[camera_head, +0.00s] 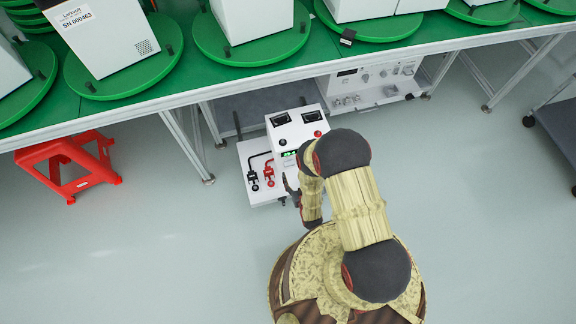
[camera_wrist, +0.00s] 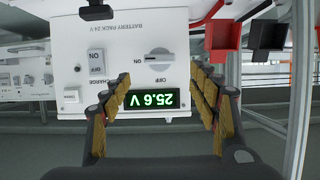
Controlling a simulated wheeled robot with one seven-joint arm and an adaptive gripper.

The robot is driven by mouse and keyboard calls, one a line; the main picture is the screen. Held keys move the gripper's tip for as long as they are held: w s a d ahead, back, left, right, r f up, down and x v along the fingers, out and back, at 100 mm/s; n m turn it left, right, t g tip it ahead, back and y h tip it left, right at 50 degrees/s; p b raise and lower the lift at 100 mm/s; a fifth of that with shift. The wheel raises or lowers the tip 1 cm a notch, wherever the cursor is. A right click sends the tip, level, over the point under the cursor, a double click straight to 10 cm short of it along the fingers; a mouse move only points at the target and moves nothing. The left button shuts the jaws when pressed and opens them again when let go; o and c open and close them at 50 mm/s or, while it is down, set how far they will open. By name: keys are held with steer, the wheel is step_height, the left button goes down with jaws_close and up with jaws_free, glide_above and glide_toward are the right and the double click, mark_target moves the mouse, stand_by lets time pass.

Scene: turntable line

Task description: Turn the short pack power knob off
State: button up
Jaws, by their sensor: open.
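The white battery pack (camera_head: 284,131) stands under the green-topped table. Its front panel (camera_wrist: 118,42) fills the upper middle of the wrist view, upside down, with "BATTERY PACK 24 V" lettering. A lit display (camera_wrist: 152,99) reads 25.6 V. My gripper (camera_wrist: 160,92) is open and empty, its fingers either side of the display, with the knob beyond the tips. In the head view my arm hides part of the panel.
A charge rocker switch (camera_wrist: 97,62) sits beside the knob. Black (camera_head: 254,179) and red (camera_head: 269,175) clamps are at the pack's left. Another white unit (camera_head: 372,82) stands behind right. A red stool (camera_head: 70,165) is at left. Table legs (camera_head: 185,143) stand close by; the front floor is clear.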

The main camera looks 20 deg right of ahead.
mark_target(290, 165)
steer(key=b+x, duration=0.2)
steer(key=x, duration=0.5)
steer(key=shift+w+f+b, duration=0.1)
steer(key=shift+w+b, duration=0.05)
steer(key=shift+b, duration=0.25)
steer(key=shift+c, duration=0.3)
steer(key=c, duration=1.1)
